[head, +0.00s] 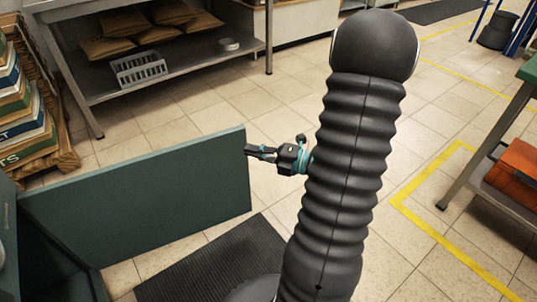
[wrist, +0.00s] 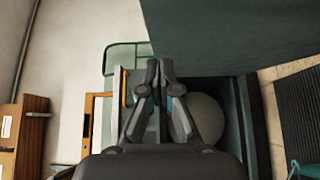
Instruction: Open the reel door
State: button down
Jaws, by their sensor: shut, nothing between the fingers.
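The reel door (head: 140,195) is a flat dark green panel in the head view, swung out from the dark cabinet (head: 8,235) at the lower left. In the wrist view the door (wrist: 230,35) fills the upper right. My gripper (head: 248,151) is at the upper part of the door's free edge; I cannot tell whether it touches. In the wrist view my gripper (wrist: 158,68) is shut and empty, with the open cabinet beneath it. A pale round thing (wrist: 205,118), partly hidden by a finger, shows inside the cabinet.
A metal shelf (head: 190,62) with brown sacks (head: 107,47) and a white crate (head: 139,68) stands at the back. Stacked boxes (head: 25,120) sit on a pallet at the left. A dark mat (head: 205,262) lies below the door. Tiled floor is free behind the door.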

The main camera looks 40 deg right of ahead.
aim_at(230, 137)
jog(key=shift+w+a, duration=0.2)
jog(key=shift+w, duration=2.45)
jog(key=shift+w, duration=0.1)
